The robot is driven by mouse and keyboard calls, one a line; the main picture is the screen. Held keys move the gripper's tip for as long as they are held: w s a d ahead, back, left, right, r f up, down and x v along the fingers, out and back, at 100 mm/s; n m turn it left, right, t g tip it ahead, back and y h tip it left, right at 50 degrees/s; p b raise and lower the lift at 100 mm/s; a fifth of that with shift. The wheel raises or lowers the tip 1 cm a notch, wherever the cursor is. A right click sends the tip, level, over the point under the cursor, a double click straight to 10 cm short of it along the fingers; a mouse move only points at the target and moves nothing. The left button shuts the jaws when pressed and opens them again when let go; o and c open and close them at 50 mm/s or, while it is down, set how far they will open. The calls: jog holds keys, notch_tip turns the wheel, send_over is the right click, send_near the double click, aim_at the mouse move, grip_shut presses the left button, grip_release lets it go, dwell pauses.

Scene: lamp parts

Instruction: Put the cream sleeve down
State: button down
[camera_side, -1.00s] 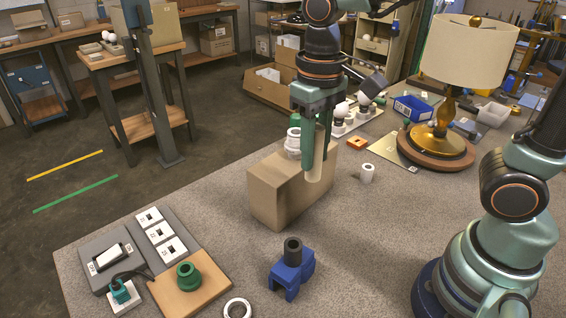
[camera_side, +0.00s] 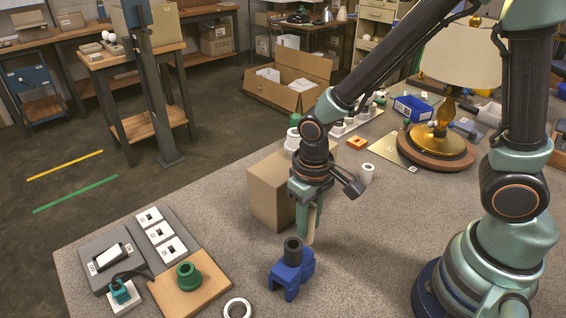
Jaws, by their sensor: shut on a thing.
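My gripper (camera_side: 307,232) is shut on the cream sleeve (camera_side: 311,224). The sleeve is a slim pale tube, roughly upright between the green fingers, and the fingers hide part of it. In the picture, its lower end is just right of and above the blue holder (camera_side: 290,275) with a dark round socket (camera_side: 293,250). I cannot tell from this view how high the sleeve is above the table, but it appears apart from the holder.
A cardboard box (camera_side: 266,198) stands close behind the gripper. A white roll (camera_side: 367,173) and the lamp (camera_side: 437,140) are farther back. A white ring (camera_side: 237,309), a wooden board with a green ring part (camera_side: 188,275) and switch plates (camera_side: 158,232) lie to the left.

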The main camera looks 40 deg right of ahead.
aim_at(308, 234)
jog(key=shift+f, duration=1.75)
jog(key=c, duration=0.9)
grip_release()
jog(key=shift+f, duration=0.15)
